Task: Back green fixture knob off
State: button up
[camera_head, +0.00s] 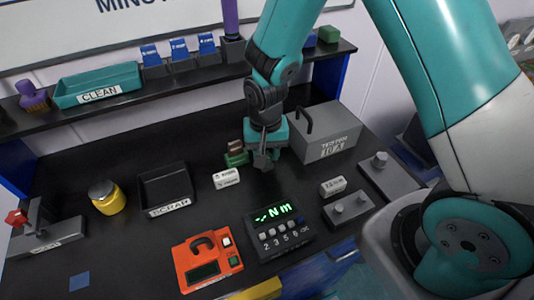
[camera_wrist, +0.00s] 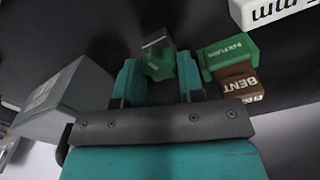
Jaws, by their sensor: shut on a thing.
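My gripper (camera_head: 266,148) points down at the black worktop in the head view. In the wrist view my gripper (camera_wrist: 160,78) has its two teal fingers on either side of a green lobed knob (camera_wrist: 158,66), shut on it. The knob sits against a dark grey block (camera_wrist: 157,42) with a pale line on its top. In the head view this grey block (camera_head: 262,161) shows just below the fingers, and the knob is mostly hidden. I cannot tell how far the knob is threaded in.
A green labelled block (camera_wrist: 229,52) and a brown BENT block (camera_wrist: 240,84) stand close to the right finger in the wrist view. A grey handled box (camera_head: 328,135) stands right of my gripper. A SCRAP tray (camera_head: 168,188) and torque display (camera_head: 279,232) lie further off.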

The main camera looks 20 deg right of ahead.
jog(key=shift+n, duration=1.2)
jog(key=shift+n, duration=2.3)
jog(key=shift+n, duration=0.5)
jog(key=n, duration=0.3)
jog(key=shift+n, duration=0.3)
